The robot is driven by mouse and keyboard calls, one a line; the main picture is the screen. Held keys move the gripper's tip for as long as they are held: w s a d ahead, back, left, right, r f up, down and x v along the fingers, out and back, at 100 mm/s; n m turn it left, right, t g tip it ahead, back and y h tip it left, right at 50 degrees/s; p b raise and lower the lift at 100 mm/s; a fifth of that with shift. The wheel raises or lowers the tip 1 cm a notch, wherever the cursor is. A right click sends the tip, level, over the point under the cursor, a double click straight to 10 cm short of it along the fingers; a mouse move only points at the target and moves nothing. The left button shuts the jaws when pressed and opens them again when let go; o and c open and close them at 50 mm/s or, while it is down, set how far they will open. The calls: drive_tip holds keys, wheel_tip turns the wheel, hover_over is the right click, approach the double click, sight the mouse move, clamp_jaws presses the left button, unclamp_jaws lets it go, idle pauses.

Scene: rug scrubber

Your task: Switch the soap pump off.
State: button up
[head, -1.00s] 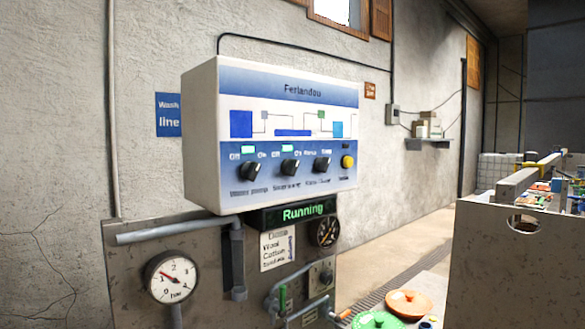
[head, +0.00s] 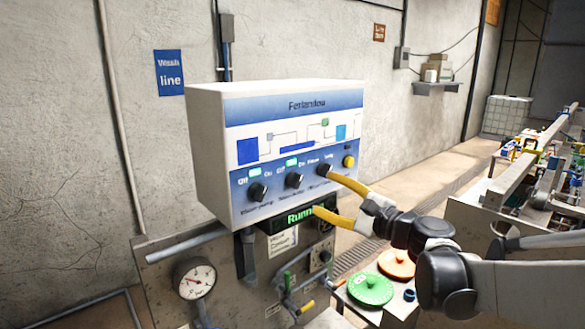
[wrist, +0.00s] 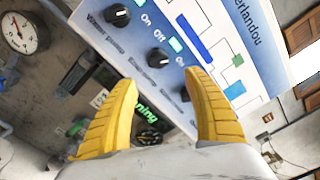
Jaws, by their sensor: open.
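My gripper (head: 323,194) is open with yellow fingers, in front of the panel's lower right. In the wrist view the middle knob (wrist: 157,58) shows between and just beyond the fingertips (wrist: 161,80). I cannot tell any contact.
The left knob (head: 257,192) also has a lit lamp. The right knob (head: 324,170) is close to my upper finger, near a yellow button (head: 348,161). A green "Running" display (head: 300,216), partly covered by my lower finger, sits below. A pressure gauge (head: 195,279) is lower left.

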sight(300, 183)
drive_tip(key=x, duration=1)
drive_tip(key=shift+w+a, duration=0.1)
drive_tip(key=shift+a, duration=0.1)
drive_tip(key=c, duration=1.2)
